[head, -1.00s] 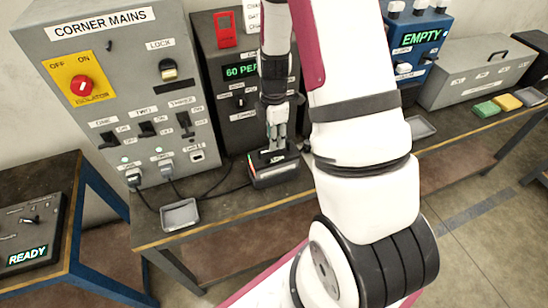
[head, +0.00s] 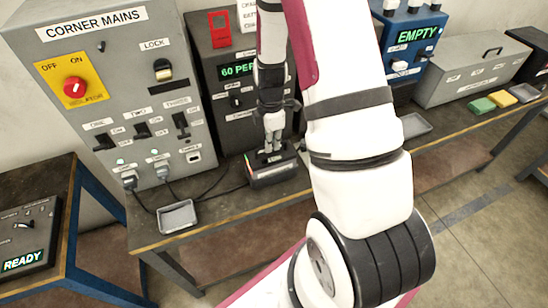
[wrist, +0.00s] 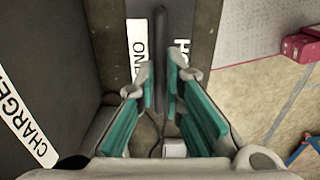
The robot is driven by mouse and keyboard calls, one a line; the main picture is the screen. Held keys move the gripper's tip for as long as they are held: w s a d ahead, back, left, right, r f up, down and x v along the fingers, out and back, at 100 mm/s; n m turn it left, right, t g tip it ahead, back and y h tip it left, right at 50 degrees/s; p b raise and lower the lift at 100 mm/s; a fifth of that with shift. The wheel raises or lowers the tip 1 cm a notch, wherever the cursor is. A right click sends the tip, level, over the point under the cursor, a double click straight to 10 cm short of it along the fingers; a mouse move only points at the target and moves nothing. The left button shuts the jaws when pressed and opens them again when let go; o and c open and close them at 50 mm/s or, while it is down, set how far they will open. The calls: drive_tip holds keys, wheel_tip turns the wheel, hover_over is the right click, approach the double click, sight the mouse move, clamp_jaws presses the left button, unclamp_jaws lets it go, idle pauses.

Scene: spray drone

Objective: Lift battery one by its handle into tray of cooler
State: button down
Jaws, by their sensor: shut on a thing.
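Battery one (head: 272,173) is a dark block with a pale-edged top, on the bench in front of the dark charger. In the wrist view its top shows a white label reading "ONE" (wrist: 138,48) and a dark bar handle (wrist: 160,50). My gripper (head: 272,147) is above the battery, fingers pointing down. In the wrist view its teal finger pads (wrist: 162,100) lie on either side of the handle, shut on it. The battery appears to rest on the bench; a small lift cannot be told. I cannot tell which unit is the cooler.
The charger (head: 236,88) stands behind the battery, and the corner mains cabinet (head: 115,95) to its left. One small grey tray (head: 177,217) lies front left, another (head: 415,125) right of my arm. A blue unit reading "EMPTY" (head: 415,40) and a grey box (head: 470,72) stand at right.

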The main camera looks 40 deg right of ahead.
drive_tip(key=shift+w+r, duration=0.1)
drive_tip(key=shift+r, duration=0.05)
wheel_tip(320, 180, up, 20)
drive_tip(key=p, duration=0.6)
idle(2.3)
idle(0.5)
